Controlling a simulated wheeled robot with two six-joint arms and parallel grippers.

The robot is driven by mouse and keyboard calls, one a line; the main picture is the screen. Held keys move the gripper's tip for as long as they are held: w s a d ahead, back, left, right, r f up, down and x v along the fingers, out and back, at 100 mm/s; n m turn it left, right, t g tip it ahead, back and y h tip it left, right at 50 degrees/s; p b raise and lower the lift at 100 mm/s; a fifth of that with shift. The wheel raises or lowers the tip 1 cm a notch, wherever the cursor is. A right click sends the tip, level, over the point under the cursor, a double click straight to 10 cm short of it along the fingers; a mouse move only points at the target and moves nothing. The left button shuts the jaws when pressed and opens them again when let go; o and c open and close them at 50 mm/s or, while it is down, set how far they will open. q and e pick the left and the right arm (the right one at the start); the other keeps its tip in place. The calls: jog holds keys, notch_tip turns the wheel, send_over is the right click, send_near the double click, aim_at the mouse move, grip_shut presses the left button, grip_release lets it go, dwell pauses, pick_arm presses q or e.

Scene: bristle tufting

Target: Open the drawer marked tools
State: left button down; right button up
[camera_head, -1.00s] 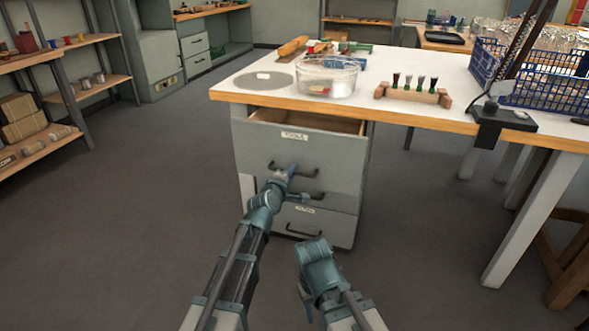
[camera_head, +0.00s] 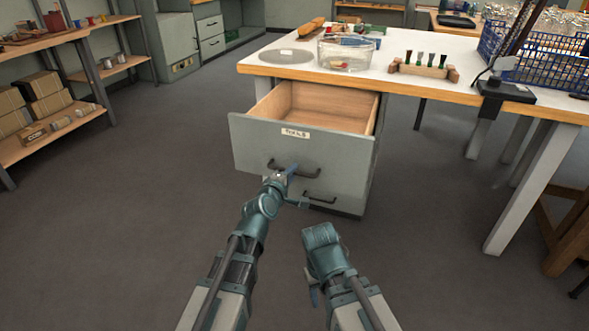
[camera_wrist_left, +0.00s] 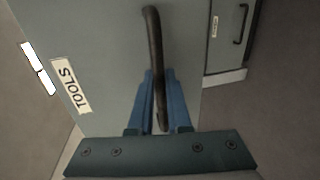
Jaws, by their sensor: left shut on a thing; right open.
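The tools drawer (camera_head: 255,146) is the top drawer under the workbench and stands well out, its empty wooden inside showing. Its label (camera_head: 296,133) reads TOOLS, and the label (camera_wrist_left: 70,86) also shows in the left wrist view. My left gripper (camera_head: 291,170) is shut on the drawer's dark bar handle (camera_head: 312,174). In the left wrist view the blue fingers (camera_wrist_left: 158,105) lie on both sides of the handle (camera_wrist_left: 154,45). My right gripper (camera_head: 312,295) is low in the head view, open and apart from the drawer; its fingers are mostly hidden.
A lower drawer with a handle (camera_head: 320,199) is shut beneath. A shelf (camera_head: 50,137) stands at left. The floor around the drawer is clear.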

pick_arm(q)
jog(key=shift+s+a, duration=0.15)
jog(key=shift+s, duration=0.2)
pick_arm(e)
jog(key=shift+s, duration=0.1)
pick_arm(q)
jog(key=c, duration=0.9)
grip_release()
jog(key=shift+o, duration=0.2)
jog(key=shift+s, duration=0.1)
